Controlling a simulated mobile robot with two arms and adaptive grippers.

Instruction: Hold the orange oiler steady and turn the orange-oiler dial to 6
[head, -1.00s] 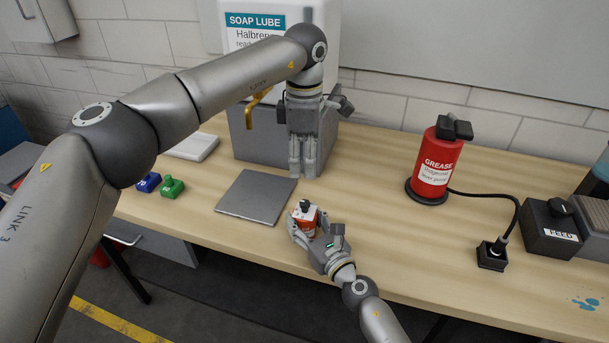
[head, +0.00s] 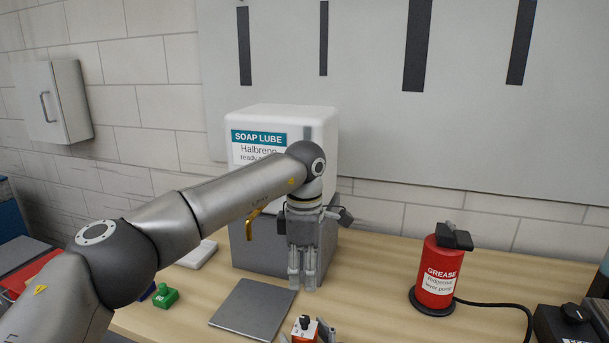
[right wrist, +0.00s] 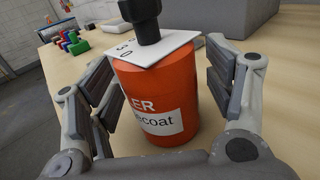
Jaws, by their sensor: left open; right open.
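The orange oiler (head: 299,335) shows at the bottom edge of the head view, cut off. It has a white plate on top and a black dial knob (head: 305,322). In the right wrist view the oiler (right wrist: 157,98) stands upright on the table, with numbers on its white plate (right wrist: 160,48) and the black knob above. My right gripper (right wrist: 165,95) is open, with its fingers on either side of the oiler; contact is unclear. The dial's setting cannot be read. My left gripper (head: 303,285) is open and empty, pointing down behind the oiler.
A grey plate (head: 252,310) lies left of the oiler. A white Soap Lube dispenser (head: 320,125) with a yellow tap (head: 254,222) stands behind my left gripper. A red grease can (head: 437,272) stands at right. Green (head: 165,296) blocks lie at left.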

